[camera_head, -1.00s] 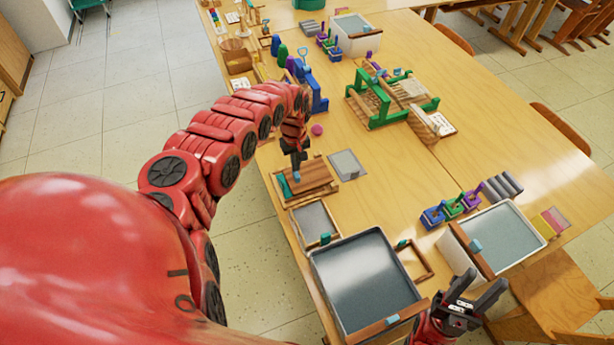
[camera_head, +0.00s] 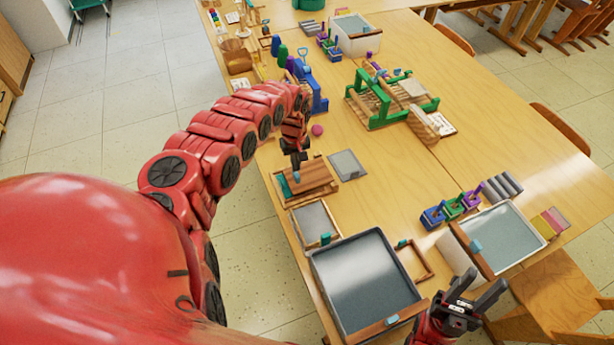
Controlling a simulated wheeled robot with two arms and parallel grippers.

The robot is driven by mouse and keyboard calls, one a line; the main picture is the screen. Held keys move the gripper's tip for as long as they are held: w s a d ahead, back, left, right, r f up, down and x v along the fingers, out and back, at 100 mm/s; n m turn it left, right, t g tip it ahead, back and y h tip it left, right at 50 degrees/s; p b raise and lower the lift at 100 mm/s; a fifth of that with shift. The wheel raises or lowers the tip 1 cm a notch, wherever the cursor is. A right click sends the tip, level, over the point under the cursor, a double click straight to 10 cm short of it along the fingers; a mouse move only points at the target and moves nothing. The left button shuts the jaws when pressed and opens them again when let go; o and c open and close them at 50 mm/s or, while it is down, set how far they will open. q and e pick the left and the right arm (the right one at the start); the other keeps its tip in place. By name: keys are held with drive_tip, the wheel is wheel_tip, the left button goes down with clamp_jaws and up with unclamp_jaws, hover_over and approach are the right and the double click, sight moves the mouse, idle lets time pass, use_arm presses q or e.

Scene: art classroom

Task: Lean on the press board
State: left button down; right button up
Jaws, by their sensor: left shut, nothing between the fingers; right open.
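The wooden press board (camera_head: 319,175) lies on a wooden base at the near left edge of the table, with a teal piece beside its left end. My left gripper (camera_head: 296,175) is shut and empty. It points down at the board's left part, its tips at or just above the wood; I cannot tell whether they touch. The arm comes in from the left and hides part of the table edge. My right gripper (camera_head: 479,287) is open and empty at the bottom right, beside the large grey water tray (camera_head: 352,250).
A grey flat sheet (camera_head: 347,165) lies right of the press. A framed screen (camera_head: 315,222) lies in front of it. A green and wood press (camera_head: 385,100) stands farther back. A white tub (camera_head: 500,238) and small colored pots (camera_head: 452,206) stand at right. The table's middle is clear.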

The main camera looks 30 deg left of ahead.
sight(296, 174)
use_arm(q)
drive_tip(key=shift+f+b, duration=0.65)
drive_tip(key=shift+f, duration=0.2)
idle(0.5)
drive_tip(key=shift+s+d+f, duration=0.1)
drive_tip(key=shift+s+f, duration=0.05)
idle(2.0)
drive_tip(key=shift+r+p, duration=0.75)
drive_tip(key=shift+p, duration=0.05)
wheel_tip(296, 174, up, 6)
drive_tip(key=p, duration=0.4)
drive_tip(key=shift+f, duration=0.15)
drive_tip(key=shift+w, duration=0.2)
